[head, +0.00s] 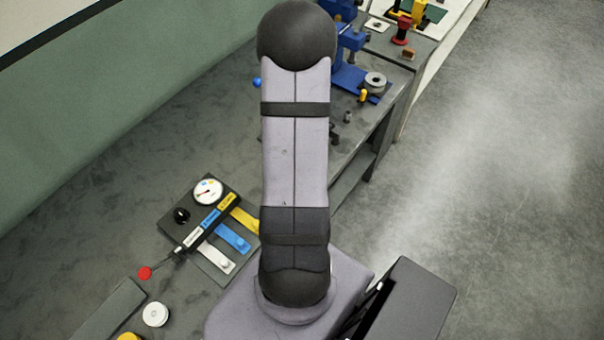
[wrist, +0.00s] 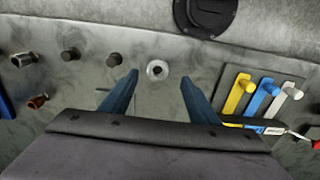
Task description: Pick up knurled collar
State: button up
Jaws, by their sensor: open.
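A small light-grey ring with a dark hole (wrist: 157,70), which looks like the knurled collar, lies on the grey bench in the wrist view. My gripper (wrist: 158,77) is open, with its two blue fingers apart. The ring shows in the gap between the fingertips, slightly towards their far ends. I cannot tell how high the fingers are above it, and no contact shows. In the head view my arm hides the gripper, and I cannot make out this ring there.
Two dark knobs (wrist: 114,60) (wrist: 70,54), a hollow metal cylinder (wrist: 22,60) and a coppery fitting (wrist: 38,101) lie to the left. A panel with yellow, blue and white levers (wrist: 265,97) is at the right. A gauge (head: 208,192) sits on that panel.

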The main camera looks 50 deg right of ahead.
jog(key=shift+d+f+p, duration=0.2)
jog(key=shift+f+p, duration=0.7)
jog(key=shift+f, duration=0.4)
jog(key=shift+w+f, duration=0.1)
jog(key=shift+f, duration=1.1)
jog(key=shift+c, duration=0.2)
jog(key=c, duration=1.1)
